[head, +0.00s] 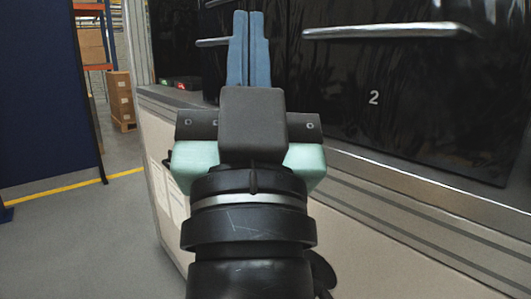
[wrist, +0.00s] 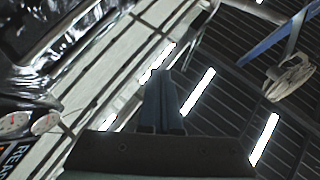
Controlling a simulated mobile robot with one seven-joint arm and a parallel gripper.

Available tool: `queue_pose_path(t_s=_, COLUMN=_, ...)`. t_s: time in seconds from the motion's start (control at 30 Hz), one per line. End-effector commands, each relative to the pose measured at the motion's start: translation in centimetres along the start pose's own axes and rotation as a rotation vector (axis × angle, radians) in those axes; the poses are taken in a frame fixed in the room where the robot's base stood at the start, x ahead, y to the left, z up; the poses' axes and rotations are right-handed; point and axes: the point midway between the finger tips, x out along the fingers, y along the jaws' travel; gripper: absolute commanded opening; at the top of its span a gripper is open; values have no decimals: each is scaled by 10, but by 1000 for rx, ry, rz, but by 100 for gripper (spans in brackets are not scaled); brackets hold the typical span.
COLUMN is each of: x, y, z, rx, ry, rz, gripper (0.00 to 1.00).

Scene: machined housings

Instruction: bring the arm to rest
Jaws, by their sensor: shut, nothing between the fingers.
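My gripper (head: 248,18) points upward in the middle of the head view, its two blue fingers side by side and shut with nothing between them. In the wrist view, my gripper (wrist: 164,76) shows as dark, closed fingers pointing up towards a ceiling with bright lamps. My wrist and forearm fill the lower middle of the head view and hide part of the cabinet behind.
A black-fronted cabinet (head: 420,110) marked 2, with metal handles (head: 390,31), stands close behind and right of my arm. Its pale base (head: 370,235) runs along the right. Grey floor (head: 85,225) is clear at left, beside a dark blue panel (head: 45,90). Boxes (head: 121,98) stand farther back.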

Motion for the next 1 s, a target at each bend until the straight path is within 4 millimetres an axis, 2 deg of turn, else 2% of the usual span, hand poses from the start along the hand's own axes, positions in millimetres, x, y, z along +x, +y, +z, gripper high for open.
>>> queue_pose_path(t_s=0.03, x=-10, y=6, z=-23, rx=-62, ry=35, rz=17, gripper=0)
queue_pose_path(t_s=0.1, x=-23, y=11, z=-51, rx=-141, ry=72, rz=41, gripper=0)
queue_pose_path(t_s=0.13, x=-8, y=8, z=-57, rx=-129, ry=61, rz=36, gripper=0)
queue_pose_path(t_s=0.37, x=32, y=4, z=-96, rx=-120, ry=59, rz=33, gripper=0)
queue_pose_path(t_s=1.0, x=170, y=-8, z=-241, rx=-116, ry=59, rz=31, gripper=0)
